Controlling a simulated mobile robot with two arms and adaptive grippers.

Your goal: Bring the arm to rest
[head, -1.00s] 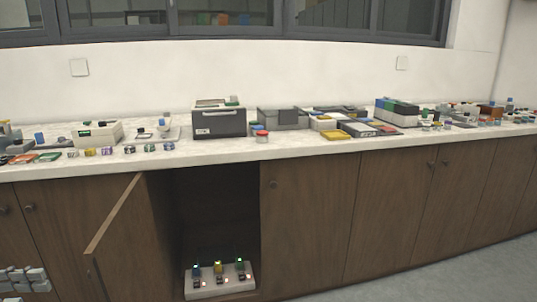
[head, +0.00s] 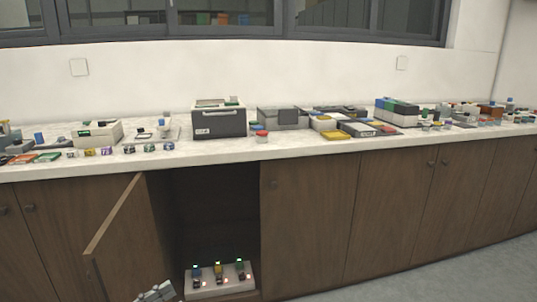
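Part of my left gripper (head: 156,292) shows at the bottom edge, just left of the white block in the open cabinet. It is cut off by the frame, and whether its fingers are apart cannot be told. No held thing can be seen in it. My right gripper is out of view. The dark grey box-shaped machine (head: 219,122) stands on the counter above the open cabinet. The white block (head: 207,293) on the cabinet floor carries several small coloured parts with lit lamps.
The open cabinet door (head: 118,235) swings out toward me, left of the opening. The counter (head: 290,148) is crowded with boxes and small pots. The other cabinet doors (head: 310,220) are shut. Bare floor (head: 450,280) lies at the lower right.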

